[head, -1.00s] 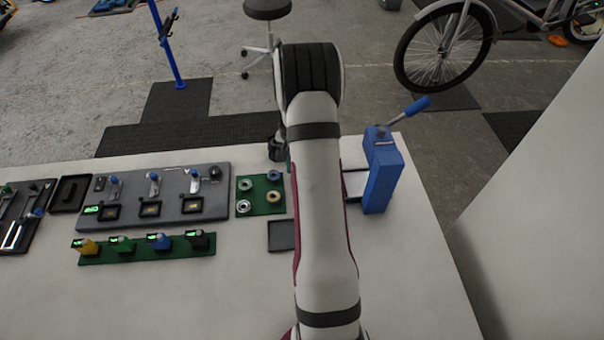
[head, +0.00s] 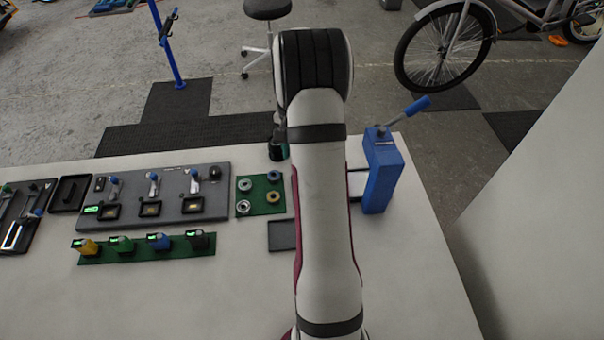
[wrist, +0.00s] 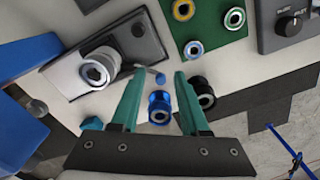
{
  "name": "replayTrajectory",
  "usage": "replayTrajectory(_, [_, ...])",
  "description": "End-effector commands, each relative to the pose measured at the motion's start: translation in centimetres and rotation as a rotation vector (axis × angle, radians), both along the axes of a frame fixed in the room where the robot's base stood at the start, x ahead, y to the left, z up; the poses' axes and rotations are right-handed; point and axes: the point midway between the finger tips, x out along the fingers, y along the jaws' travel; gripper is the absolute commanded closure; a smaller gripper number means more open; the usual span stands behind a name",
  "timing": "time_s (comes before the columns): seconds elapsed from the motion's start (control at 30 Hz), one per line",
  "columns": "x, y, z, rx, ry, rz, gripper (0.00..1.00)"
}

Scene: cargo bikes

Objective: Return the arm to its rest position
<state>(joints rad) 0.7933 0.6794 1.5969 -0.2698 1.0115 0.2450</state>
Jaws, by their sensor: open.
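My arm (head: 322,190) reaches forward over the white table in the head view, its rounded black-and-white joint near the top. My gripper (wrist: 158,76) shows in the wrist view as two teal fingers, spread apart. A blue ring-shaped part (wrist: 159,107) and a black one (wrist: 203,90) appear near the fingers; I cannot tell their distance from them. No finger is seen closed on anything. In the head view the gripper is mostly hidden behind my arm; only a dark and teal bit shows at its left.
A blue lever press (head: 382,178) stands close to the right of my arm. To the left are a green mat (head: 258,208) with several rings, a grey panel (head: 226,181), a small dark tray (head: 282,236) and a green strip (head: 150,256) with coloured items. The front left table is clear.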

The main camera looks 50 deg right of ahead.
Motion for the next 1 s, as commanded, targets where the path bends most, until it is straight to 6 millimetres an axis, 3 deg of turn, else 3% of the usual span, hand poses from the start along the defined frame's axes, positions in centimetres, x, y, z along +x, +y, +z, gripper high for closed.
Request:
replayTrajectory(0.13, [0.0, 0.0, 1.7, -0.002, -0.001, 0.0, 0.55])
replayTrajectory(0.57, [0.2, 0.7, 2.3, 0.001, -0.002, 0.014, 0.55])
replayTrajectory(0.67, [0.9, 5.4, 5.4, 0.009, -0.013, 0.102, 0.55])
replayTrajectory(0.77, [-0.2, 14.5, 10.0, 0.034, -0.028, 0.266, 0.55])
replayTrajectory(0.8, [-1.5, 18.4, 11.5, 0.048, -0.033, 0.342, 0.55])
replayTrajectory(0.9, [-6.7, 26.6, 13.7, 0.085, -0.043, 0.526, 0.55])
replayTrajectory(1.0, [-12.5, 31.9, 13.9, 0.121, -0.048, 0.683, 0.55])
